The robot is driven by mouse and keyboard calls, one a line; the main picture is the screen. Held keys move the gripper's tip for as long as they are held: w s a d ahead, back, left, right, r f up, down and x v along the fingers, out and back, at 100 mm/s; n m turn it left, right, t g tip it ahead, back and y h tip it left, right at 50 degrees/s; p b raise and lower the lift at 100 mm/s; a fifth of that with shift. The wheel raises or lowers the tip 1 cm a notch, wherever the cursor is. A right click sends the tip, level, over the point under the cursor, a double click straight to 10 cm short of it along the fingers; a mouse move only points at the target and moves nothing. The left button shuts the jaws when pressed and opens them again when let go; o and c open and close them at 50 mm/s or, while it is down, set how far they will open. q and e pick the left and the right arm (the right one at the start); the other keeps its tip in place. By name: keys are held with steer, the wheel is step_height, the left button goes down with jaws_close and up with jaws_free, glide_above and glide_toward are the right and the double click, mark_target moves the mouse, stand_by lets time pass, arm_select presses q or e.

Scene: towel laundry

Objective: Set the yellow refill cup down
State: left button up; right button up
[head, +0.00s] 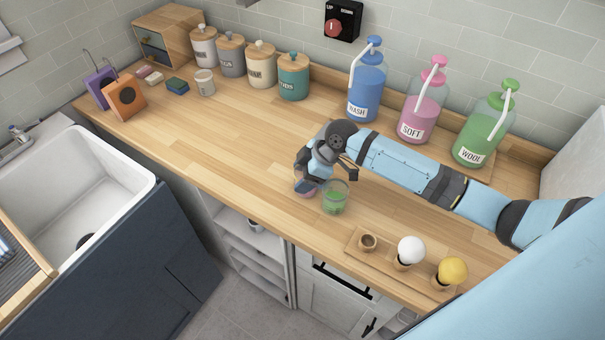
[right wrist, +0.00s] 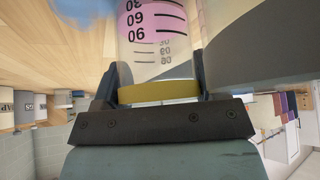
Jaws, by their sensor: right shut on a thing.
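My right gripper (head: 312,174) is low over the front part of the wooden counter. In the right wrist view its fingers (right wrist: 156,88) are shut on a clear cup with a yellow band (right wrist: 160,92), which I take as the yellow refill cup. A pink patch and printed measuring marks show on or through its clear wall. In the head view a small pink-purple part of a cup (head: 306,188) shows below the gripper; the gripper hides the rest. I cannot tell whether the held cup touches the counter. My left gripper is not in view.
A clear cup with green contents (head: 335,199) stands close right of the gripper. A wooden holder (head: 387,264) with a white ball and a yellow ball is at the front right. Blue (head: 366,88), pink (head: 421,112) and green (head: 485,134) bottles stand behind. The counter's left middle (head: 220,125) is clear.

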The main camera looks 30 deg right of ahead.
steer(key=shift+f, duration=0.15)
steer(key=o, duration=0.9)
steer(key=b+v, duration=0.1)
steer(key=v, duration=1.1)
steer(key=shift+r, duration=0.2)
steer(key=shift+a, duration=0.1)
